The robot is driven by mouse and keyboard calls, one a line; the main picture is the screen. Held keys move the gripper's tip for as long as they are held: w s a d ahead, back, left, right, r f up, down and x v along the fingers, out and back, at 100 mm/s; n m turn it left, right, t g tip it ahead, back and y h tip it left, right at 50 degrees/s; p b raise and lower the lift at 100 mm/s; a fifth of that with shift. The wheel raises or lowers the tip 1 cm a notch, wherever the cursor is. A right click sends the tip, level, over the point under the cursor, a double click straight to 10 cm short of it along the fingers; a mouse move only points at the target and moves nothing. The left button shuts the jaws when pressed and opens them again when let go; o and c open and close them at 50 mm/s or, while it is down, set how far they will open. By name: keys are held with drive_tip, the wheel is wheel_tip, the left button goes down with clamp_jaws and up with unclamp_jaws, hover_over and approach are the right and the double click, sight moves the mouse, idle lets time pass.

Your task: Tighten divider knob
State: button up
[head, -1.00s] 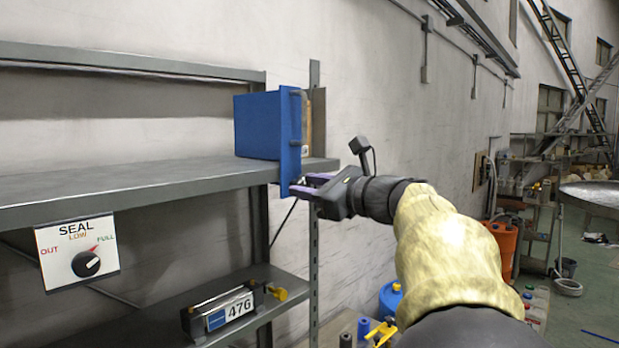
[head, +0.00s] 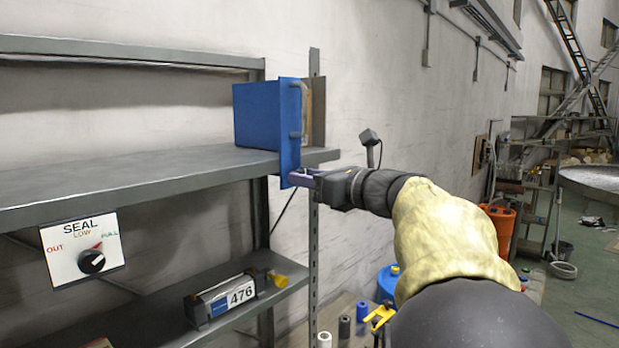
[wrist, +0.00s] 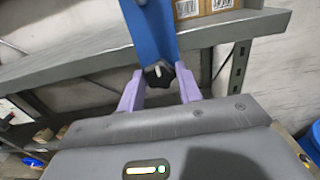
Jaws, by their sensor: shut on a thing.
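The blue divider (head: 288,135) stands upright at the right end of the upper grey shelf, its front plate reaching below the shelf's front edge. In the wrist view the divider (wrist: 150,35) runs down to a black lobed knob (wrist: 158,73) with a pale mark on it. My gripper (head: 296,179) is at the lower end of the divider, level with the shelf edge. In the wrist view my gripper's purple fingers (wrist: 160,88) are on both sides of the knob, shut on it. In the head view the knob is hidden behind the fingers.
A SEAL dial panel (head: 82,248) hangs below the upper shelf (head: 120,185). A device labelled 476 (head: 228,300) with a yellow knob sits on the lower shelf. Cardboard boxes (wrist: 205,8) stand behind the divider. Bottles and an orange bucket (head: 500,225) are on the right.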

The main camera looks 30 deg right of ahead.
drive_tip(key=o, duration=1)
drive_tip(key=shift+f, duration=0.2)
drive_tip(key=shift+r, duration=0.1)
drive_tip(key=shift+s, duration=0.1)
drive_tip(key=b+v, duration=0.5)
drive_tip(key=v, duration=1.2)
drive_tip(key=shift+s+d, duration=0.1)
